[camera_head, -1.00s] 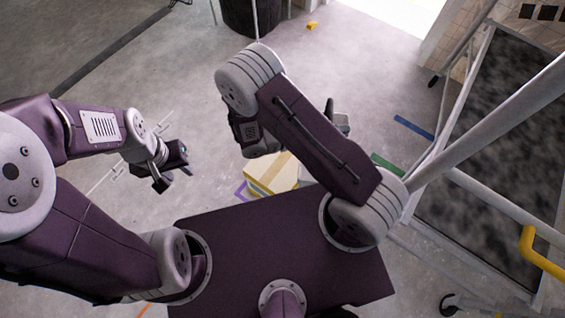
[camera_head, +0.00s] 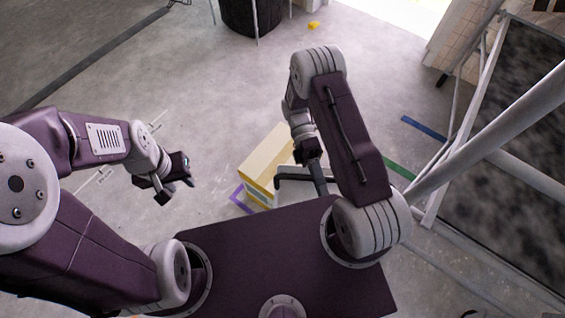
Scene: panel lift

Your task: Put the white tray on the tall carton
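A yellow-topped carton (camera_head: 266,152) stands on the floor just beyond my base, with pale and teal bands low on its side.
A metal-framed rack (camera_head: 465,150) with a dark panel stands at the right. A dark bin (camera_head: 250,15) is at the back. Blue (camera_head: 424,127) and green (camera_head: 398,165) floor strips lie right of my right arm.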

